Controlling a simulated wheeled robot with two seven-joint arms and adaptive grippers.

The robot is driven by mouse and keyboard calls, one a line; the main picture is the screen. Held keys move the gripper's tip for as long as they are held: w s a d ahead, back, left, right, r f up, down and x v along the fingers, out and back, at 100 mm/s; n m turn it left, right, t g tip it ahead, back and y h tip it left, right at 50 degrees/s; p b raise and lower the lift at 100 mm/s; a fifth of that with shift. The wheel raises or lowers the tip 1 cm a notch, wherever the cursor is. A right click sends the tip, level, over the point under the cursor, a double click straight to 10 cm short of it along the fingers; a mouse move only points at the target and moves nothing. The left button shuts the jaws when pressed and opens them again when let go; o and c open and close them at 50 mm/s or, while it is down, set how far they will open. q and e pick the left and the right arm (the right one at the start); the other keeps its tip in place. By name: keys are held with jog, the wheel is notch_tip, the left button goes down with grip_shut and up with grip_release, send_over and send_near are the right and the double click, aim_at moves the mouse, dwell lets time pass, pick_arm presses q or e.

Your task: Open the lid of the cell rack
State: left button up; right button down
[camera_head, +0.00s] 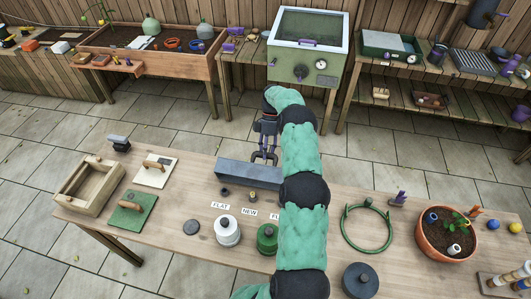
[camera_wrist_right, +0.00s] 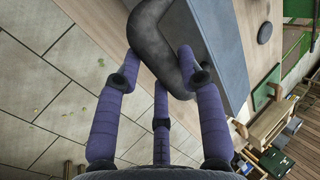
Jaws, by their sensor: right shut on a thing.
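The cell rack (camera_head: 240,175) is a long blue-grey box shape near the table's far edge, partly hidden on the right by my right arm. In the wrist view its flat grey surface (camera_wrist_right: 218,45) lies beside a thick dark curved handle (camera_wrist_right: 148,38). My right gripper (camera_head: 264,152) is over the rack's far side. In the wrist view its purple fingers (camera_wrist_right: 160,80) close around the dark handle. I cannot tell how far the lid is tilted, and the inside of the rack is not visible. My left gripper is in neither view.
Labels, a white pot (camera_head: 227,230) and a green pot (camera_head: 267,238) stand in front of the rack. A wooden frame (camera_head: 72,200) and handled boards lie left. A green ring (camera_head: 345,230) and planted bowl (camera_head: 425,243) stand right. Paved floor lies beyond the table.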

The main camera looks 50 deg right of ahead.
jog(key=shift+s+a+f, duration=0.2)
jog(key=shift+a+f, duration=0.1)
jog(key=shift+f, duration=0.15)
jog(key=c, duration=0.8)
grip_release()
jog(key=shift+d+r, duration=0.1)
jog(key=shift+r, duration=0.1)
jog(key=shift+v, duration=3.75)
jog(key=shift+r, duration=0.1)
